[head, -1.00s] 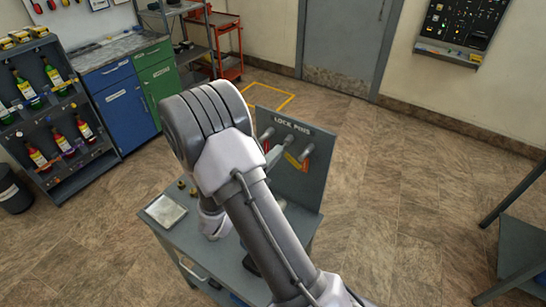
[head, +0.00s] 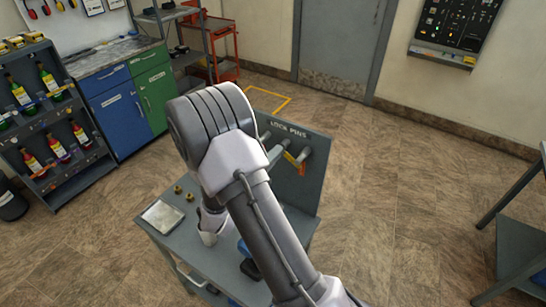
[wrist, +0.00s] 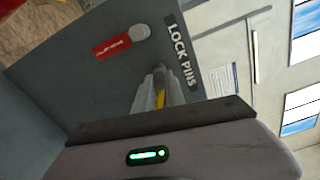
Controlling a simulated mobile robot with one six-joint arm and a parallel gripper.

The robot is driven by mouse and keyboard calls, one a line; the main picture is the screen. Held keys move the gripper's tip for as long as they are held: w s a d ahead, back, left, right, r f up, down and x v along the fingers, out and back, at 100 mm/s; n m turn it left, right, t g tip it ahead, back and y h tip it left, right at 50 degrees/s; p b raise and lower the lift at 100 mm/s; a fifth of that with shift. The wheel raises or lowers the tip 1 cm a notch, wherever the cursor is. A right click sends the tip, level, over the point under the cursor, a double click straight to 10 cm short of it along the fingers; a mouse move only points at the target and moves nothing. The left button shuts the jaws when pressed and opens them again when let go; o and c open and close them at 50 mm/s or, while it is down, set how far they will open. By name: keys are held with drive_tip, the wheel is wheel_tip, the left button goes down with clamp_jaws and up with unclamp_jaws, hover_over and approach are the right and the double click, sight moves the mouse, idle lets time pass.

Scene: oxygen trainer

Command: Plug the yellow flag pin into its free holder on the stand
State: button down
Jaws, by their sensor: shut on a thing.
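The yellow flag pin (wrist: 160,98) shows as a small yellow strip between the fingers of my gripper (wrist: 161,84) in the wrist view. My gripper is shut on it, close in front of the lock pin stand (wrist: 85,75). The fingers cover the part of the panel behind them, so I cannot tell whether the pin touches a holder. In the head view the stand (head: 312,185) rises from the cart, and a yellow flag (head: 290,158) shows beside the grey holders. My arm hides most of the gripper there.
A red flag pin (wrist: 112,47) sits in a round holder next to my fingers. The cart top (head: 180,235) carries a pale tray (head: 162,216) and small brass pieces (head: 184,192). Open floor lies to the right.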

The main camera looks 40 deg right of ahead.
drive_tip(key=shift+w+d, duration=0.15)
drive_tip(key=shift+d, duration=0.35)
drive_tip(key=c, duration=1.3)
unclamp_jaws()
drive_tip(key=shift+d, duration=0.15)
drive_tip(key=p+v, duration=0.1)
drive_tip(key=v, duration=1.6)
drive_tip(key=shift+a+p, duration=0.25)
drive_tip(key=shift+p, duration=0.15)
